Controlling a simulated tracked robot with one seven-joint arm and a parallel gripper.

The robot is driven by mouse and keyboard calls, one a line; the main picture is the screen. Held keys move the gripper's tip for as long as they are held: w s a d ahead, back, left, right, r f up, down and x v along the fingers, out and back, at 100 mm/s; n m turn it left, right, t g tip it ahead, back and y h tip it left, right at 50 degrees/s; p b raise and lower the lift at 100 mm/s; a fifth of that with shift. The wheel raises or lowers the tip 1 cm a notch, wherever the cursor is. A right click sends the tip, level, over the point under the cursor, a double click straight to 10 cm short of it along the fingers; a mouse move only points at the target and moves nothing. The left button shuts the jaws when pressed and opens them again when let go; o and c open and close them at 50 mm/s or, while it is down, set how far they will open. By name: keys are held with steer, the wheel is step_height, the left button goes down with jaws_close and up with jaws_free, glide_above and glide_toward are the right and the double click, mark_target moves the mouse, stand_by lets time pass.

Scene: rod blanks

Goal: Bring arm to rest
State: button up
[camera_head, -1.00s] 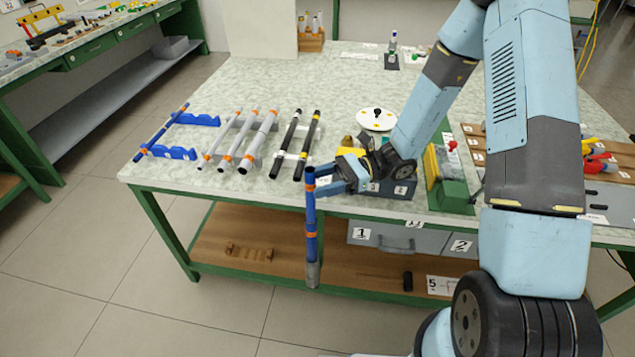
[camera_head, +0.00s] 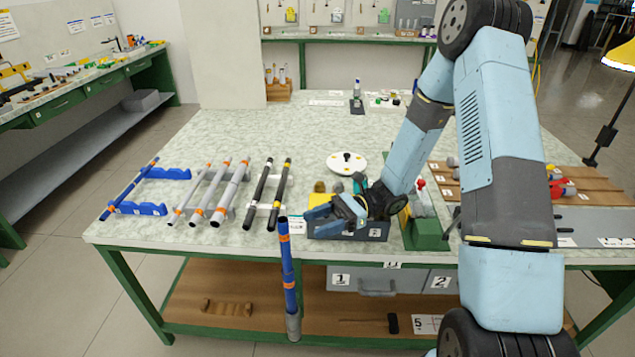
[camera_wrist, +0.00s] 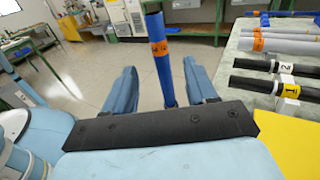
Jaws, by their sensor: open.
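My gripper (camera_head: 312,220) is open and empty near the front edge of the table, at the end of my bent arm. Its two fingers also show spread apart in the wrist view (camera_wrist: 159,68). A blue rod with orange bands (camera_head: 288,262) stands nearly upright in front of the table edge, just left of the fingertips. Its lower end is a grey sleeve-like part (camera_head: 293,325); what it stands on is not clear. In the wrist view the blue rod (camera_wrist: 164,62) appears between the fingers, apparently beyond the tips.
On the table (camera_head: 240,130) lie a blue rod on blue cradles (camera_head: 150,208), grey rods (camera_head: 215,190) and black rods (camera_head: 270,195). A grey bin (camera_head: 350,230), a white disc (camera_head: 347,162) and a green block (camera_head: 427,233) are close to my gripper. The table's back left is clear.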

steer(key=s+d+r+n+t+h, duration=0.4)
steer(key=d+r, duration=0.3)
steer(key=r, duration=0.2)
steer(key=s+d+r+n+t+h, duration=0.4)
steer(key=s+d+r+t+h, duration=0.1)
steer(key=r, duration=0.4)
steer(key=s+d+r+n+t+h, duration=0.4)
steer(key=d+r+h, duration=0.3)
steer(key=d+r, duration=0.3)
steer(key=shift+s+n, duration=0.4)
steer(key=shift+s, duration=0.5)
